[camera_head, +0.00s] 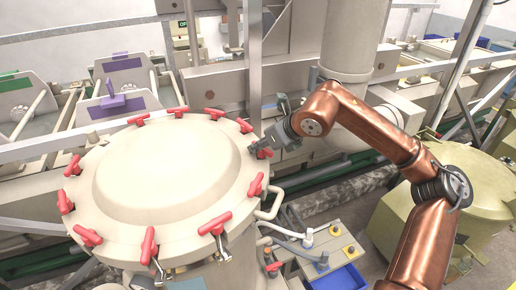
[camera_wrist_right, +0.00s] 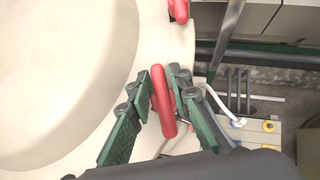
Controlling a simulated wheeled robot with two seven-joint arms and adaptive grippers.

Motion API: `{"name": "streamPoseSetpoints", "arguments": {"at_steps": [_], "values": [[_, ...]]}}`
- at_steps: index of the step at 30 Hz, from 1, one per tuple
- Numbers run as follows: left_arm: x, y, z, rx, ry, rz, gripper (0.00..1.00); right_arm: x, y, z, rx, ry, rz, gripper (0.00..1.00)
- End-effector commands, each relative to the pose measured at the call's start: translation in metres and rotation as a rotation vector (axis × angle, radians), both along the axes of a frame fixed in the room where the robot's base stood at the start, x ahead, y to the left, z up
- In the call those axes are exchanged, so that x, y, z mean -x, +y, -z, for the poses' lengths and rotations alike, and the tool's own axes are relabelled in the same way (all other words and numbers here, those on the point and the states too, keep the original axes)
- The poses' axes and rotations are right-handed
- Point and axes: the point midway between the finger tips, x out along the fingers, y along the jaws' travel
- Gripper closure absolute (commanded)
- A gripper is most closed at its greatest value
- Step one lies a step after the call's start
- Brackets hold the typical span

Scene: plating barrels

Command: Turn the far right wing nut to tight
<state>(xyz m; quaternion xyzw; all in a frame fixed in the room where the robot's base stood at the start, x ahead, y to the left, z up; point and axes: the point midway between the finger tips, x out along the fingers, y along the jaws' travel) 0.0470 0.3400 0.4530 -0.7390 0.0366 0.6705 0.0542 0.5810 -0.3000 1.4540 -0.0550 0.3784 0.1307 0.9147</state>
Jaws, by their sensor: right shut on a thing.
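A round cream lid (camera_head: 165,165) has several red wing nuts around its rim. My right gripper (camera_head: 264,146) reaches in from the right to the far right part of the rim. It is shut on a red wing nut (camera_head: 262,152), which is partly hidden by the fingers in the head view. In the right wrist view this wing nut (camera_wrist_right: 163,100) stands between the two green-padded fingers of the gripper (camera_wrist_right: 160,100). Another red wing nut (camera_head: 244,126) sits just beyond it, and one (camera_head: 256,184) sits nearer. My left gripper is not in view.
A cream pipe handle (camera_head: 272,205) sticks out from the vessel's right side, below the rim. A small control panel (camera_head: 320,250) and a blue bin (camera_head: 342,279) stand at the lower right. A metal rail (camera_head: 282,30) rises behind the lid.

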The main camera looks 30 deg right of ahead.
Motion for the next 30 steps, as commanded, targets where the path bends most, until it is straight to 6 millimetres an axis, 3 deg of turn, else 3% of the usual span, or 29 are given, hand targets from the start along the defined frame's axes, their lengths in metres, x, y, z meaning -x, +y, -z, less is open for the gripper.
{"name": "streamPoseSetpoints", "arguments": {"at_steps": [16,30], "values": [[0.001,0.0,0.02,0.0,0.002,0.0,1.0,-0.001,-0.004,-0.002,-0.004,-0.006,0.456,1.0],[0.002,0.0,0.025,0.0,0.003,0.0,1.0,0.0,-0.008,-0.001,-0.004,-0.001,0.612,1.0]]}}
